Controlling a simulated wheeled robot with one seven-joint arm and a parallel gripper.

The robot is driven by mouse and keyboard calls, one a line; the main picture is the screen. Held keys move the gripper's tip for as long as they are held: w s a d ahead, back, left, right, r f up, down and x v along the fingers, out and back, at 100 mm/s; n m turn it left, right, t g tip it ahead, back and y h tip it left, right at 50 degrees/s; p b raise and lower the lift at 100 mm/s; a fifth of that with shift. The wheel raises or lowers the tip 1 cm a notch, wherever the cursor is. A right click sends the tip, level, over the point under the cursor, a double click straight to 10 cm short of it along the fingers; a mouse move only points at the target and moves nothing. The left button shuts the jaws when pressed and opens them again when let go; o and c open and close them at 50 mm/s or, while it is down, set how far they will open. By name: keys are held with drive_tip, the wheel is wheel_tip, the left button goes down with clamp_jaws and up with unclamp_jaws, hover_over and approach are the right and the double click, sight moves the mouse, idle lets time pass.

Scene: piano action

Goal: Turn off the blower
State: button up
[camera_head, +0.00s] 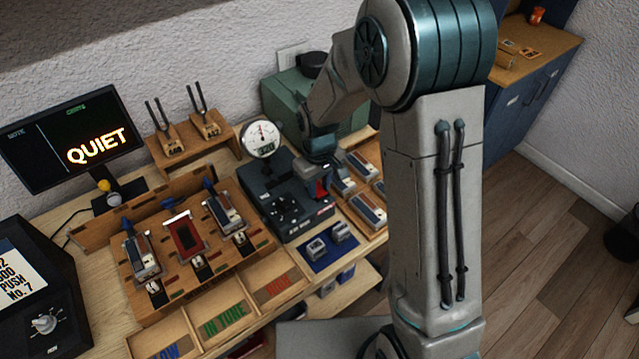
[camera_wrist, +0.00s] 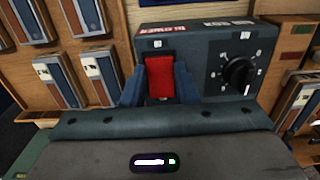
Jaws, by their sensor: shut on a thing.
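The blower box (camera_head: 272,186) is a dark unit on the bench with a round white gauge (camera_head: 262,139) above its back edge. In the head view my gripper (camera_head: 321,180) is over the right part of the box, partly hidden by my arm.
A screen (camera_head: 72,133) at left reads QUIET. A wooden rack (camera_head: 190,275) with several reed pieces stands left of the box. Sorting trays (camera_head: 235,318) lie in front. A green case (camera_head: 284,103) stands behind. More reed pieces (camera_head: 367,208) sit at right.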

drive_tip(key=shift+r, duration=0.1)
drive_tip(key=shift+w+a+g+h+p, duration=0.2)
drive_tip(key=shift+g+h+p, duration=0.2)
drive_tip(key=shift+g+p, duration=0.4)
drive_tip(key=shift+o, duration=0.2)
drive_tip(key=shift+w+g+h+p, duration=0.15)
drive_tip(key=shift+g+h+p, duration=0.25)
drive_tip(key=shift+g, duration=0.1)
drive_tip(key=shift+c, duration=0.2)
drive_tip(key=o, duration=1)
drive_tip(key=b+v, duration=0.2)
drive_tip(key=v, duration=1.1)
drive_tip(key=shift+r, duration=0.45)
